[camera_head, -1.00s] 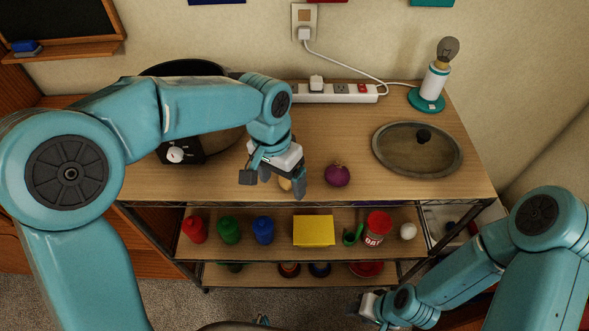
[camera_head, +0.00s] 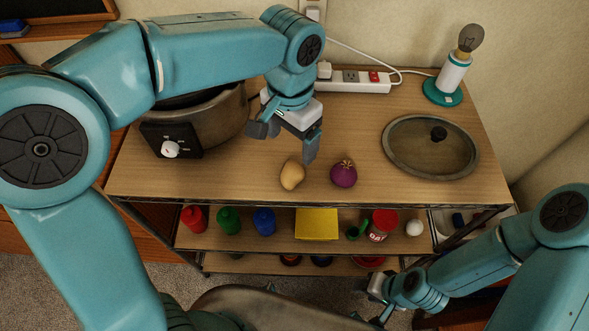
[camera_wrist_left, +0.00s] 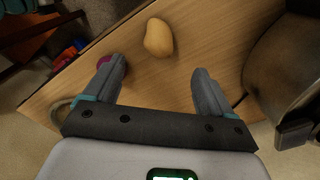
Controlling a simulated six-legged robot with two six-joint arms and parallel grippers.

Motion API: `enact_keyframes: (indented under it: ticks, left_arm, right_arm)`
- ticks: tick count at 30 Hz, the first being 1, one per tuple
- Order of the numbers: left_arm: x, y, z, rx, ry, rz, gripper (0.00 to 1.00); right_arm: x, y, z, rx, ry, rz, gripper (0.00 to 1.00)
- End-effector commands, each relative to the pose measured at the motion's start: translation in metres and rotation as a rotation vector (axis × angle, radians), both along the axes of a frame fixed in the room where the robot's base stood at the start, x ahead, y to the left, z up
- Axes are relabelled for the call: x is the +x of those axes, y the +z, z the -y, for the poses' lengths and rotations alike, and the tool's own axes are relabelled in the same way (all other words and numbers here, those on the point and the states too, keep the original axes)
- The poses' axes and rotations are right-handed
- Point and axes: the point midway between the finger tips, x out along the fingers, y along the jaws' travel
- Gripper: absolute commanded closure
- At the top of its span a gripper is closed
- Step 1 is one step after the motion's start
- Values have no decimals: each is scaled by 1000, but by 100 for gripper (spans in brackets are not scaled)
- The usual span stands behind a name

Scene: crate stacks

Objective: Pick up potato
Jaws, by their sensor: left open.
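The potato (camera_head: 292,175) is a tan oval lying on the wooden shelf top, near its front edge. In the left wrist view the potato (camera_wrist_left: 158,38) lies beyond the fingertips, between their lines. My left gripper (camera_head: 286,142) is open and empty, above and behind the potato in the head view. In the left wrist view its two fingers (camera_wrist_left: 155,82) stand wide apart with bare wood between them. My right gripper (camera_head: 376,299) is low at the lower right, beside the shelf; its jaws are too small to read.
A purple onion (camera_head: 343,174) sits just right of the potato. A cooker (camera_head: 205,125) stands at the left and a glass lid (camera_head: 431,147) lies at the right. A power strip (camera_head: 345,80) and a lamp (camera_head: 452,73) are behind. Bottles and a yellow box (camera_head: 317,223) fill the shelf below.

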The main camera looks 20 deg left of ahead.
Motion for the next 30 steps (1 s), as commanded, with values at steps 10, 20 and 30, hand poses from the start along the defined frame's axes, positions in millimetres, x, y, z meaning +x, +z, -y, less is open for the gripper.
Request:
enact_keyframes:
  ticks: [10,20,30]
  left_arm:
    - [0,-55,1,-1,-2,0,16]
    - [3,-99,1,0,-3,-3,16]
    - [4,-108,2,-1,-3,0,19]
  right_arm:
    - [0,-3,0,0,0,0,57]
    - [0,2,0,0,0,0,57]
    - [0,2,0,0,0,0,57]
